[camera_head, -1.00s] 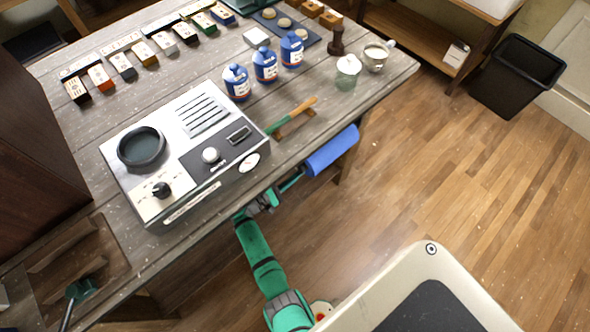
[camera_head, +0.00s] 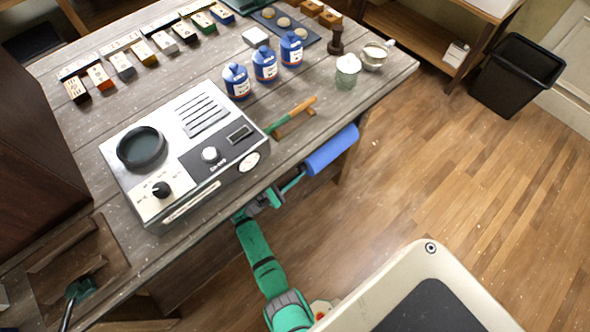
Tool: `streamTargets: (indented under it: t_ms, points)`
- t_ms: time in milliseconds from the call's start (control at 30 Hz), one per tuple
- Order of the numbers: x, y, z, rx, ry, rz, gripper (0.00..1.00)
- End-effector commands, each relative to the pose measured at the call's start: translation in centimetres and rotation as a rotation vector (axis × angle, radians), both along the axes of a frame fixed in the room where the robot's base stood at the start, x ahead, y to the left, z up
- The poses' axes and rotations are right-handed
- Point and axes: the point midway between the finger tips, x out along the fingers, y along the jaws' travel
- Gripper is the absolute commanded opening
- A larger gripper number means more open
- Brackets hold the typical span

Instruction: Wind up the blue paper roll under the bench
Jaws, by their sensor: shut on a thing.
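The blue paper roll (camera_head: 332,150) shows under the front right edge of the wooden bench (camera_head: 385,98). It is a smooth blue cylinder lying level along the edge. My green arm reaches up from below to the roll's left end. My gripper (camera_head: 295,182) is at that end, partly under the bench edge, and its fingertips are too small to make out clearly. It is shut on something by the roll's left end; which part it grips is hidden.
A grey and white device (camera_head: 185,150) stands near the bench's front edge. Several blue bottles (camera_head: 265,65), a glass jar (camera_head: 347,72) and a metal cup (camera_head: 374,56) stand behind.

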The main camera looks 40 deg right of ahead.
Motion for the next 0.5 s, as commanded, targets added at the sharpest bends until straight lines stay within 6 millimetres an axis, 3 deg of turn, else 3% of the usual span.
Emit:
streamTargets:
  t_ms: [133,167,233,500]
  points:
    - [0.01,0.10,-0.11,0.001,0.001,0.003,0.11]
    - [0.01,0.10,-0.11,0.001,0.000,0.003,0.36]
    - [0.01,0.10,-0.10,0.002,0.000,0.002,0.52]
    - [0.00,0.05,-0.04,0.001,-0.001,0.001,0.52]
